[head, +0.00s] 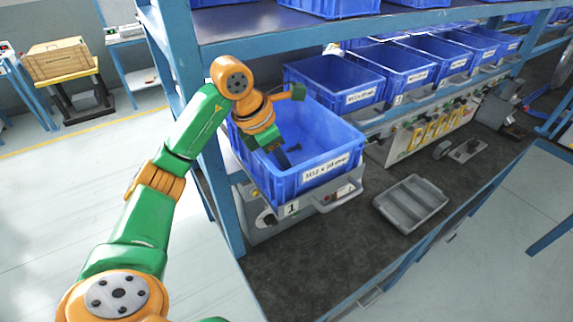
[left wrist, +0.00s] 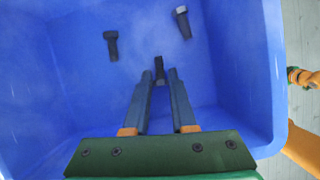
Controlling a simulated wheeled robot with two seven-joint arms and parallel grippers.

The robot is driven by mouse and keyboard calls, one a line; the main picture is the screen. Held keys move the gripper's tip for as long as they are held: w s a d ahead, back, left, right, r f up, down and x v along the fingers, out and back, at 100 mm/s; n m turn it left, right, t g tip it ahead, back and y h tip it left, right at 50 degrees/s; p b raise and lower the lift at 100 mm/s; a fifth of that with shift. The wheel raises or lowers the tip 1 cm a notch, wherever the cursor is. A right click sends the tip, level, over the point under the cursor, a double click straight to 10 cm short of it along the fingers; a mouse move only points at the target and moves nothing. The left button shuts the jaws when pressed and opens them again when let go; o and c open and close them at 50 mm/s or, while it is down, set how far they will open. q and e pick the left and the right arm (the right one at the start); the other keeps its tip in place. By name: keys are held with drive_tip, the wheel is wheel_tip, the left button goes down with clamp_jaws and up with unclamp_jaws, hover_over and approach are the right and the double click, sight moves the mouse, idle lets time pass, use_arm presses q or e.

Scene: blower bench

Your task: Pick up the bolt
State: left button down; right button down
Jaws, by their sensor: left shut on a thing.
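My left gripper (head: 284,160) reaches down into the front blue bin (head: 335,165), which has a white label on its front. In the left wrist view the two fingers (left wrist: 160,78) are closed around a dark bolt (left wrist: 159,66), held between their tips with its head showing. Two more bolts lie apart from the gripper on the floor of the bin (left wrist: 60,110): a dark one (left wrist: 111,45) to the left and a grey-headed one (left wrist: 182,22) to the right. In the head view the held bolt is hard to make out. My right gripper is not in view.
The bin's walls surround the gripper closely. More blue bins (head: 335,82) stand in a row behind it, below a shelf (head: 270,28). A grey divided tray (head: 411,203) lies on the dark bench (head: 320,250), with clear bench around it. A blue post (head: 205,130) stands left of the bin.

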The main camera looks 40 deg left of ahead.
use_arm(q)
wheel_tip(320, 180, up, 18)
idle(0.3)
